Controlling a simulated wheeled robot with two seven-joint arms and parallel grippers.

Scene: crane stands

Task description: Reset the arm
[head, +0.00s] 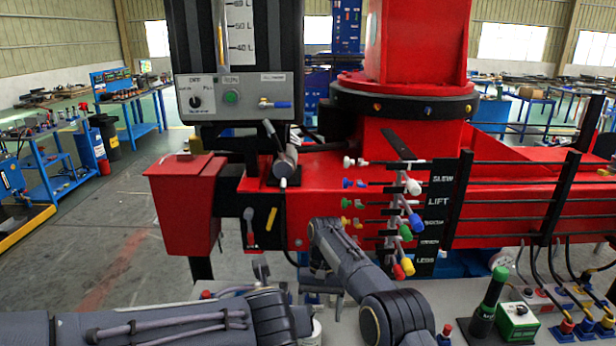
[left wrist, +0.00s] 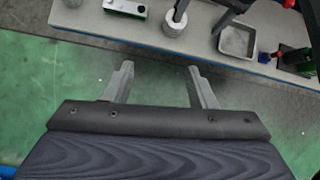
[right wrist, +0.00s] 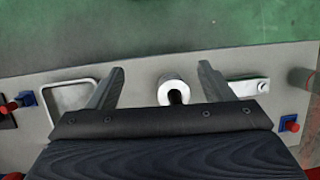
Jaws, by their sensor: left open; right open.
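My right arm (head: 350,265) reaches in from the bottom right in front of the red crane stand. Its gripper (right wrist: 160,78) is open and empty in the right wrist view. A round white-topped piece with a dark centre (right wrist: 172,92) shows between its fingers. My left arm (head: 180,325) lies low across the bottom left. Its gripper (left wrist: 160,78) is open and empty in the left wrist view, over green floor by a bench edge. In the head view the fingertips are small and partly hidden.
The red crane stand (head: 360,165) fills the middle, with coloured levers (head: 405,232) beside a black label plate (head: 440,215). A grey control box (head: 235,97) is at upper left. A bench (left wrist: 215,45) bears a tray (left wrist: 238,42) and a green box (head: 517,321).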

